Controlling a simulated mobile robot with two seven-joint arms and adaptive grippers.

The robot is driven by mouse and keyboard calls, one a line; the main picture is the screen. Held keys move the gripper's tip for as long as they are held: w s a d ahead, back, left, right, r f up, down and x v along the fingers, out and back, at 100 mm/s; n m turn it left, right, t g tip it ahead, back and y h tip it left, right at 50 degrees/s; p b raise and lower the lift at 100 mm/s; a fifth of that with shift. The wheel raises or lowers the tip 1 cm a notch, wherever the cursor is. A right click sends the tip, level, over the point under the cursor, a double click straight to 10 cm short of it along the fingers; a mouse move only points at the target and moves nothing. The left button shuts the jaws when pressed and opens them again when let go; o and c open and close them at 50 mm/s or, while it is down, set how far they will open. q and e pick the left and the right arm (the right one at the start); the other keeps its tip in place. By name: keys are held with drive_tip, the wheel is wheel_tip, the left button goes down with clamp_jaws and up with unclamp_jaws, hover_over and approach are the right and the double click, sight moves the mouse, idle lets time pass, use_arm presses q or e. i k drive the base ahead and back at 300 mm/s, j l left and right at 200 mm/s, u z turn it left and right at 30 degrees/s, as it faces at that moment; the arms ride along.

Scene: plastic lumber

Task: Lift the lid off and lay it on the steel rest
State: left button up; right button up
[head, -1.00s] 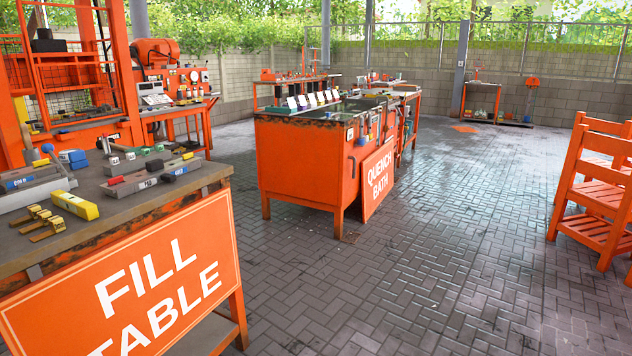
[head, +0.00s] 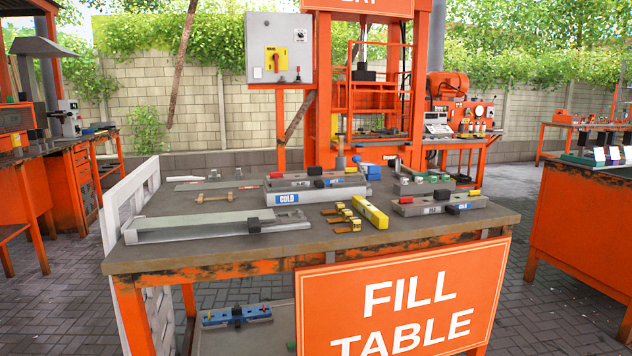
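The fill table (head: 420,243) stands in front of me, with an orange sign (head: 410,305) on its front. A grey steel mould (head: 318,192) with a blue COLD label lies at its middle, a flat grey top piece with dark and red parts on it; I cannot tell whether this piece is the lid. A second grey mould (head: 438,206) with red, black and blue parts lies to the right. A long flat grey steel piece (head: 195,226) lies at the front left, perhaps the steel rest; its top looks bare apart from a dark block at its right end. Neither of my grippers is in view.
A yellow bar (head: 370,212) and several brass clamps (head: 342,216) lie at the table's middle front. A tall orange press (head: 375,75) and a grey switch box (head: 279,48) stand behind. An orange bath (head: 580,235) is at right. Paved floor (head: 60,310) is open at left.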

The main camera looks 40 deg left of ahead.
sight(313, 172)
drive_tip(key=u, duration=1.2)
